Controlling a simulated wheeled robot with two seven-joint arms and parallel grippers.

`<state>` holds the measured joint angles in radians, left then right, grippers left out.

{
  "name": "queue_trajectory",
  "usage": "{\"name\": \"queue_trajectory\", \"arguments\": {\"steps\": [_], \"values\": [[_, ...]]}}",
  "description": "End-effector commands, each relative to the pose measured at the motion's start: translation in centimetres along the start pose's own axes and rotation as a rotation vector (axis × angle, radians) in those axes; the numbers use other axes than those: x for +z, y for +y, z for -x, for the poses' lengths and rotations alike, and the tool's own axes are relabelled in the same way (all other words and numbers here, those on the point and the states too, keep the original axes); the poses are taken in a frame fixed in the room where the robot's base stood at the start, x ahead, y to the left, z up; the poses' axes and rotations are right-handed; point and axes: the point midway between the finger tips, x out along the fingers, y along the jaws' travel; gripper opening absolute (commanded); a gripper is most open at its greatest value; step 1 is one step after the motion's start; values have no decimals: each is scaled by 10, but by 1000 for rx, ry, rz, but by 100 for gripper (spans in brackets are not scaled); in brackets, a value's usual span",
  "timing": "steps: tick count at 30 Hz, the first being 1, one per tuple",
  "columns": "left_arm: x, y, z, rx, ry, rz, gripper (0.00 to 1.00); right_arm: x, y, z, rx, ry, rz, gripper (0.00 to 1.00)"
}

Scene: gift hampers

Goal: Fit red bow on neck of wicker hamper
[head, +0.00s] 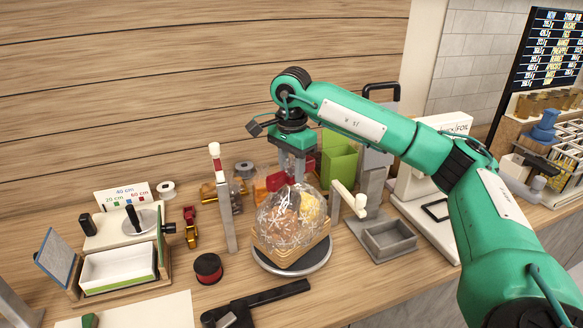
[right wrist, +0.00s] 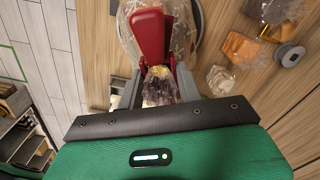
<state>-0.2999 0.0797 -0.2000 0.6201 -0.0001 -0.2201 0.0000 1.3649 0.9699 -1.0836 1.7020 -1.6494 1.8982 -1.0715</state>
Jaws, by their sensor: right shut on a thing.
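The wicker hamper (head: 306,255) stands on a round grey turntable (head: 322,265), wrapped in clear cellophane with white snowflakes over its orange and yellow contents. My right gripper (head: 297,172) is directly above it, pointing down and shut on the red bow (head: 306,164). In the right wrist view the red bow (right wrist: 148,36) shows between the fingers of the right gripper (right wrist: 158,88), with red parts on both sides of the crinkled clear film. Whether the bow grips the neck cannot be told, as the fingers hide part of it. My left gripper is out of view.
A grey post (head: 226,205) stands left of the hamper and a cream arm (head: 348,198) on a stand is close on its right. A red spool (head: 208,268) and a black tool (head: 262,302) lie in front. Green bins (head: 340,160) are behind.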

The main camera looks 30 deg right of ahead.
Motion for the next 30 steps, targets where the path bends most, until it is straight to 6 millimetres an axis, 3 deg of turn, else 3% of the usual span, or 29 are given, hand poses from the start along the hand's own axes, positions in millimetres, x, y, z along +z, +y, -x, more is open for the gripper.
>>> {"name": "queue_trajectory", "arguments": {"steps": [30], "values": [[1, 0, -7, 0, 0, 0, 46, 0, 0, -8, 0, 0, 0, 6]]}}
